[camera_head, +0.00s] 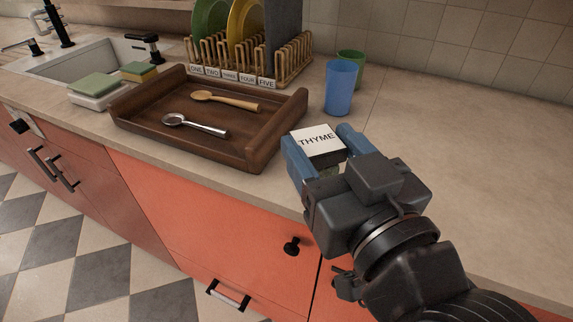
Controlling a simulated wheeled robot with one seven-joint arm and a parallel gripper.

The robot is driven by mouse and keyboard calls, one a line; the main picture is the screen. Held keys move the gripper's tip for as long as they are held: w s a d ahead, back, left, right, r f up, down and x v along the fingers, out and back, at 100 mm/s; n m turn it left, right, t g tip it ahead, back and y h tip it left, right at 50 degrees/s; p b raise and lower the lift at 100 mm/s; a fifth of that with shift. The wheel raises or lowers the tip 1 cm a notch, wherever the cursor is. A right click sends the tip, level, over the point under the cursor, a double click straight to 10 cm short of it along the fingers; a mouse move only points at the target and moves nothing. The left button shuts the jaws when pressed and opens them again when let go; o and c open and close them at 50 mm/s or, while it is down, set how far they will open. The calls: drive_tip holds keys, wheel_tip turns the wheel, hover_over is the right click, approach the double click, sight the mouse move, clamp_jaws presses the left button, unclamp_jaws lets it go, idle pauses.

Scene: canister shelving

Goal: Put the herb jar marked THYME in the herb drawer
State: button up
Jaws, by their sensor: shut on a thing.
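The herb jar marked THYME (318,139) shows its white square lid with the word in black. It is between the blue fingers of my gripper (324,148), which is shut on it. The jar is over or near the front edge of the counter, right of the wooden tray; its lower part is mostly hidden by my gripper, so I cannot tell whether it touches the counter. No open drawer shows.
A wooden tray (125,108) holds a wooden spoon (226,100) and a metal spoon (196,125). A blue cup (341,88) and a green cup (351,62) stand behind my gripper. A plate rack (292,62) is at the back. The counter at right (470,130) is clear.

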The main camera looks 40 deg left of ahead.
drive_tip(key=shift+w+a+f, duration=0.4)
drive_tip(key=shift+a+f, duration=0.7)
drive_tip(key=shift+f, duration=0.25)
drive_tip(key=shift+w+a+f, duration=0.4)
drive_tip(key=shift+a+f, duration=0.65)
drive_tip(key=shift+f, duration=0.35)
drive_tip(key=shift+w+a+f, duration=0.4)
drive_tip(key=shift+a+f, duration=0.7)
drive_tip(key=shift+f, duration=0.25)
drive_tip(key=shift+f, duration=0.15)
drive_tip(key=o, duration=1.1)
drive_tip(key=shift+r, duration=0.3)
drive_tip(key=b+v, duration=0.1)
drive_tip(key=v, duration=1.1)
drive_tip(key=shift+f+b, duration=0.2)
drive_tip(key=shift+b, duration=0.1)
